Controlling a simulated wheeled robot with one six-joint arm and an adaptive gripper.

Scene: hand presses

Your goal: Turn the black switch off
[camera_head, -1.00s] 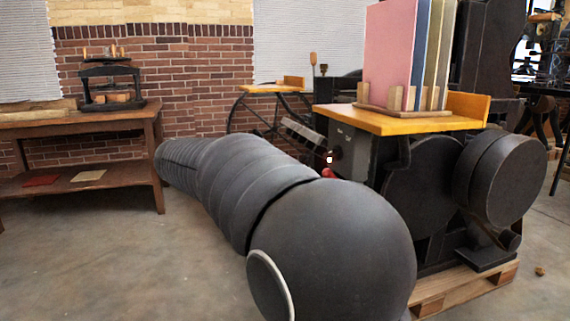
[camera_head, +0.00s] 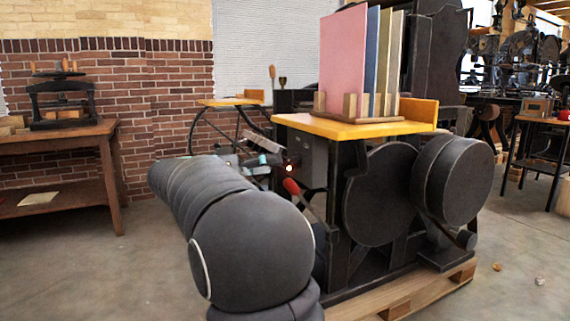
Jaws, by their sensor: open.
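A grey box (camera_head: 309,160) is on the side of the large dark press, under its yellow wooden board.
A red-tipped lever (camera_head: 291,186) sticks up just below the light. Coloured boards (camera_head: 343,62) stand in a rack on the yellow board (camera_head: 340,128). Round black wheels (camera_head: 450,180) are at the right. A wooden table (camera_head: 60,140) stands left; the floor between is clear.

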